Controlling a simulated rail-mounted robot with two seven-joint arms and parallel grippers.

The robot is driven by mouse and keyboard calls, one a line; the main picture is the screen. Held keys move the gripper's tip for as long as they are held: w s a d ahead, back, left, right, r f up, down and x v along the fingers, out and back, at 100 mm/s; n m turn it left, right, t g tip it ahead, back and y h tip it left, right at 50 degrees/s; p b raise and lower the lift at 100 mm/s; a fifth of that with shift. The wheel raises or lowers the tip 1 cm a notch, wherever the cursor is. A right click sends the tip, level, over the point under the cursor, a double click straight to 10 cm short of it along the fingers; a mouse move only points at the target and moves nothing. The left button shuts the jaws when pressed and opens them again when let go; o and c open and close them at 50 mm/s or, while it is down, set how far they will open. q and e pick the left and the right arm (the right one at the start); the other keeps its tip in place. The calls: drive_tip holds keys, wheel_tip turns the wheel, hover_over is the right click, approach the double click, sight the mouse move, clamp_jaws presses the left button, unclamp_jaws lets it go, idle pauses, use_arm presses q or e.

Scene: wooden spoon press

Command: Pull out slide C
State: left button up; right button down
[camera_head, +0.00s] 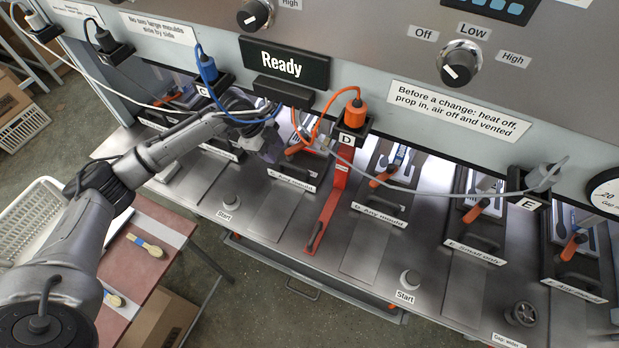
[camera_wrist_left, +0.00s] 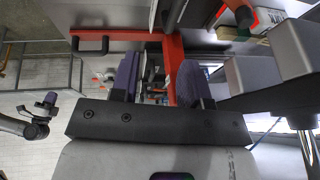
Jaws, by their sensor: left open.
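Slide C carries a front label (camera_head: 292,180) that seems to read "C: Any mould", on the press table left of the red bar (camera_head: 330,205). My left gripper (camera_head: 270,148) is right above and behind this label and hides much of the slide. In the left wrist view its two bluish fingers (camera_wrist_left: 158,78) stand apart, with the red bar (camera_wrist_left: 172,65) beyond them. I see nothing clearly held between them. Whether they touch slide C's handle cannot be told. An arm end (camera_wrist_left: 42,112) at the left of the wrist view may be my right gripper, too small to read.
Slide D (camera_head: 380,216) and slide E (camera_head: 474,252) lie to the right. Orange and grey cables hang from plugs such as the orange one (camera_head: 355,112), close to my left gripper. A start button (camera_head: 232,200) and bare table lie in front. A side table (camera_head: 150,238) holds spoons.

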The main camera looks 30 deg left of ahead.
sight(294, 166)
use_arm(q)
drive_tip(key=x, duration=0.3)
drive_tip(key=w+b+x, duration=0.1)
drive_tip(key=x, duration=0.3)
drive_tip(key=w+a+x, duration=0.1)
drive_tip(key=x, duration=0.2)
drive_tip(key=shift+w+d+f, duration=0.1)
drive_tip(key=shift+d+f, duration=0.05)
drive_tip(key=shift+f, duration=0.2)
clamp_jaws()
idle(0.3)
